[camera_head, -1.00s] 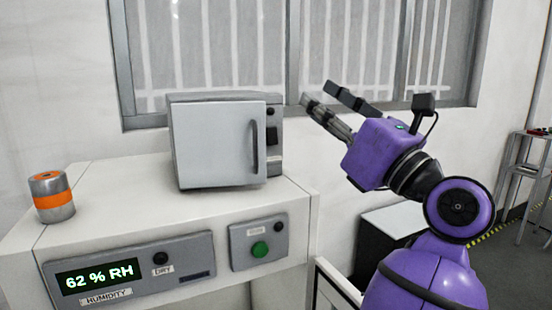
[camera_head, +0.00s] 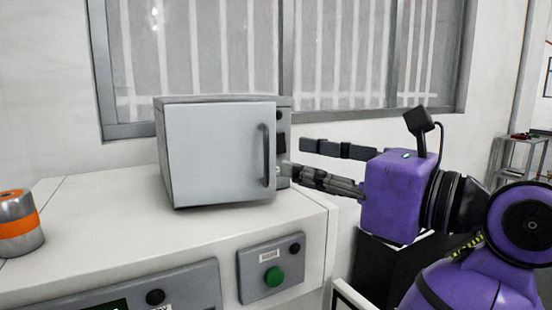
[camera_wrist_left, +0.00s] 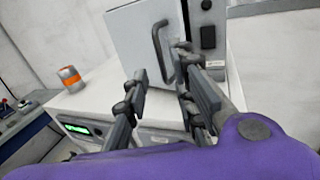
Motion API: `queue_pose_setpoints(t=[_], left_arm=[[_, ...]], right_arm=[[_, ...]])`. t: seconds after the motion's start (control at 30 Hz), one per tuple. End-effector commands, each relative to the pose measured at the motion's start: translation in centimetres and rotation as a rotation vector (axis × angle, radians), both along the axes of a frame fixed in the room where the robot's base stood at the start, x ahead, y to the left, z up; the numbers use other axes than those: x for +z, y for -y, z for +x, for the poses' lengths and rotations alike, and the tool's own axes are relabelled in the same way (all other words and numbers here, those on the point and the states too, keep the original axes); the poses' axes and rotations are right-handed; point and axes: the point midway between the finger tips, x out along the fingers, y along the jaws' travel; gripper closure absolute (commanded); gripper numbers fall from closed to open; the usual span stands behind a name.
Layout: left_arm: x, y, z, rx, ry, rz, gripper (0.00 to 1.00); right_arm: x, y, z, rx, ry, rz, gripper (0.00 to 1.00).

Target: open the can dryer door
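A dark vertical bar handle (camera_head: 266,155) is near the door's right edge. My left gripper (camera_head: 295,157) is open, its two fingers apart and pointing left toward the handle, just right of the dryer's front. In the left wrist view the handle (camera_wrist_left: 160,40) shows beyond and between the open fingers (camera_wrist_left: 161,64), with nothing held. I cannot tell whether a fingertip touches the dryer. My right gripper is not in view.
An orange-banded metal can (camera_head: 18,222) stands at the left of the bench. Below the dryer is a panel with a green button (camera_head: 273,277). The bench top (camera_head: 100,210) between can and dryer is clear. A window (camera_head: 210,60) is behind.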

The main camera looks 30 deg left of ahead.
Motion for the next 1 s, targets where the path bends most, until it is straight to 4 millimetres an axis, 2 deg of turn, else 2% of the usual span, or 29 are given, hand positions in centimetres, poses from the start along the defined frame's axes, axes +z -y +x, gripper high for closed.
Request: queue_pose_setpoints(t=[0.1, 0.3, 0.5, 0.73, 0.9, 1.0], left_arm=[[0.1, -2.2, 0.3, 0.005, 0.001, 0.002, 0.75], [0.1, -5.0, 0.9, 0.004, 0.002, 0.003, 0.75], [0.1, -6.1, 1.2, 0.001, 0.002, 0.003, 0.75], [0.1, -6.1, 1.2, 0.000, 0.001, 0.003, 0.75], [0.1, -6.1, 1.2, 0.000, 0.000, 0.002, 0.98], [0.1, -6.1, 1.2, 0.000, 0.000, 0.002, 1.00]], right_arm=[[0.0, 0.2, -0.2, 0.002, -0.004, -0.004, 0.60], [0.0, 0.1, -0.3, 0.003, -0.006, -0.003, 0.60], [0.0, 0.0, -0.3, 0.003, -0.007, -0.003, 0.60], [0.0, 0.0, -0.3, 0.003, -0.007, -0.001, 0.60], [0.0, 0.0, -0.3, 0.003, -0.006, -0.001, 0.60], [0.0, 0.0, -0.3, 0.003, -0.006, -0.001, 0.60]])
